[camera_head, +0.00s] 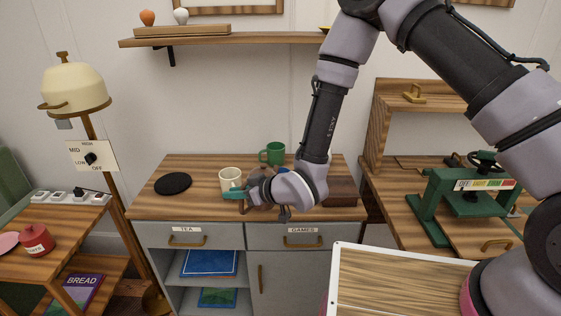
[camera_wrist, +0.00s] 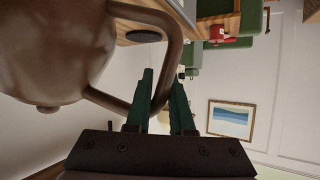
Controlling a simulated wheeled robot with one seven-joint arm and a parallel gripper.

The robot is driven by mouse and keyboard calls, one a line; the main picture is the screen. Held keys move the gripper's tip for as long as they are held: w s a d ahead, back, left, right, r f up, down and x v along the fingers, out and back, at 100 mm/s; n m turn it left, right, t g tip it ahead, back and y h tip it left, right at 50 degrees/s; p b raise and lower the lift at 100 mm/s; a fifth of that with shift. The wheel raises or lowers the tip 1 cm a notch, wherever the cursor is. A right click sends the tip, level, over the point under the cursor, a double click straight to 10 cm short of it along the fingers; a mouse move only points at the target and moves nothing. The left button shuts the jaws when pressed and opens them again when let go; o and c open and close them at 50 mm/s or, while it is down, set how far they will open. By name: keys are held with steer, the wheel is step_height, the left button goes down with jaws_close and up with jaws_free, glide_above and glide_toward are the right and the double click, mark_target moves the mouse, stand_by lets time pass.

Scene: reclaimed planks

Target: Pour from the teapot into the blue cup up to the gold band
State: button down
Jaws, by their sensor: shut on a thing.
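A brown teapot (camera_wrist: 50,50) fills the left of the wrist view, its looped handle (camera_wrist: 172,50) running between my gripper's green fingers (camera_wrist: 164,82). My gripper (camera_head: 238,193) is shut on this handle. In the head view the teapot (camera_head: 262,171) is mostly hidden behind my wrist, over the wooden cabinet top (camera_head: 205,164). A cream cup (camera_head: 230,177) stands just behind the fingers. A green mug (camera_head: 273,152) stands farther back. Liquid is not visible.
A black round mat (camera_head: 173,184) lies on the left of the cabinet top. A brown box (camera_head: 341,191) sits right of my wrist. A shelf (camera_head: 225,39) hangs above, a lamp (camera_head: 75,90) stands left, and a green press (camera_head: 465,190) stands right.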

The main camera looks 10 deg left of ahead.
steer(key=s+a+f+n+t+p, duration=0.1)
steer(key=s+f+n+p, duration=0.1)
steer(key=f+p, duration=0.3)
steer(key=shift+s+f+n+p, duration=0.3)
steer(key=shift+s+f+n, duration=0.15)
steer(key=shift+f, duration=0.7)
steer(key=shift+a, duration=0.1)
steer(key=shift+s, duration=0.2)
